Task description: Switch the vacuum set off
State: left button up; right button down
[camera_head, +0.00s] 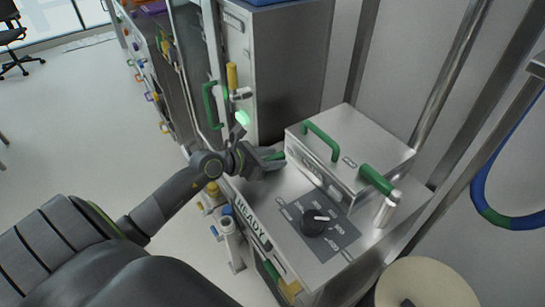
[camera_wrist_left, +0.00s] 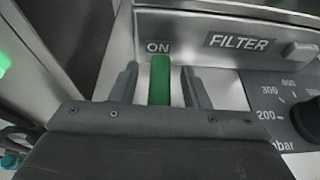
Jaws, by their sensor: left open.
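The vacuum set is a metal unit (camera_head: 304,262) at the centre right in the head view, with a box-shaped filter housing on top. Its green switch lever (camera_wrist_left: 160,80) stands below the label "ON" in the left wrist view, and a small part of the lever (camera_head: 277,155) shows in the head view. My left gripper (camera_head: 268,160) is open at the lever. In the left wrist view its two fingers stand on either side of the lever, with a gap visible on each side. The lever's lower end is hidden behind the gripper body. My right gripper is not in view.
A black dial (camera_head: 314,223) with a printed scale sits on the unit's top. The filter housing (camera_head: 350,150) carries a green handle (camera_head: 322,140). A green-gripped lever (camera_head: 376,180) stands at the right. A tall cabinet (camera_head: 290,70) stands behind. Open floor (camera_head: 70,120) lies left.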

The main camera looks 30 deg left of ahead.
pick_arm(q)
jog(key=shift+c, duration=0.3)
grip_shut()
jog(key=shift+d+f, duration=0.1)
